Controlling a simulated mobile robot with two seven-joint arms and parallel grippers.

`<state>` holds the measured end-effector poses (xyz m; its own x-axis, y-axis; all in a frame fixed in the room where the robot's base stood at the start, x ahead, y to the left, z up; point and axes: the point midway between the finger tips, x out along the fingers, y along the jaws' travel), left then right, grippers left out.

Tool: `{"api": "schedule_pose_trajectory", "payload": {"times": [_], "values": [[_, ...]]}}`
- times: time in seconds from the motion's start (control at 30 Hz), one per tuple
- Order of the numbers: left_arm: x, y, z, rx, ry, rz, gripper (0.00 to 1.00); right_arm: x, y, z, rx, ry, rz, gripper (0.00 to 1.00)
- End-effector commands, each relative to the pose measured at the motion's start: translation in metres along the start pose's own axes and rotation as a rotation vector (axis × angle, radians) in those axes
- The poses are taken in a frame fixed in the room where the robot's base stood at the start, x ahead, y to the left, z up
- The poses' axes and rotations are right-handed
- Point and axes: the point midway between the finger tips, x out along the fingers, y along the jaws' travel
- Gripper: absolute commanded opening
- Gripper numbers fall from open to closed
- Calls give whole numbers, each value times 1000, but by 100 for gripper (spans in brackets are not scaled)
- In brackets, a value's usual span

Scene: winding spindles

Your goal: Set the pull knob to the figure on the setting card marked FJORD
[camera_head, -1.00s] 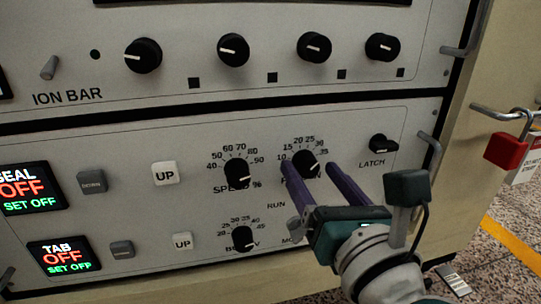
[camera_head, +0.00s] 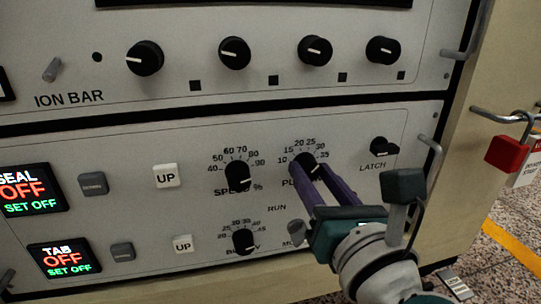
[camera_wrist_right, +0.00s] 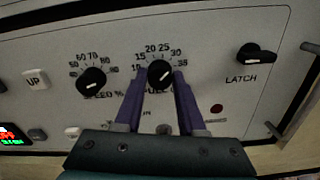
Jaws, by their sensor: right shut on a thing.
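The pull knob (camera_head: 306,162) is a round black knob on the lower grey panel, inside a printed scale running from 10 to 35. Its label is partly hidden by my fingers. It also shows in the right wrist view (camera_wrist_right: 160,73), with a short white pointer line I cannot read surely against the scale. My right gripper (camera_head: 308,170) has its purple fingers closed around this knob, one on each side. The fingers show in the right wrist view (camera_wrist_right: 160,80) too. No card marked FJORD is in view. My left gripper is not in view.
The speed knob (camera_head: 238,175) is left of the pull knob, another dial (camera_head: 245,241) is lower left, and the latch knob (camera_head: 382,148) is right. Panel handles (camera_head: 429,152) and a red padlock (camera_head: 507,154) stick out at the right. A row of knobs sits above.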

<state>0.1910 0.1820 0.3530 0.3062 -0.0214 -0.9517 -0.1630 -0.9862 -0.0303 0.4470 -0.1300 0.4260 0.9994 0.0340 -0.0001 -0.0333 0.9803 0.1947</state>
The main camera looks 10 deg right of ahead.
Motion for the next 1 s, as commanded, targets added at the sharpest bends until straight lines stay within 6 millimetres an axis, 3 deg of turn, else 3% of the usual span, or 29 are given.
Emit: {"api": "schedule_pose_trajectory", "payload": {"times": [0.47,1.0], "values": [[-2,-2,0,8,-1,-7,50,0,0,0,-57,1,0,0],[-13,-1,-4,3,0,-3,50,0,1,1,-497,1,-1,0]]}}
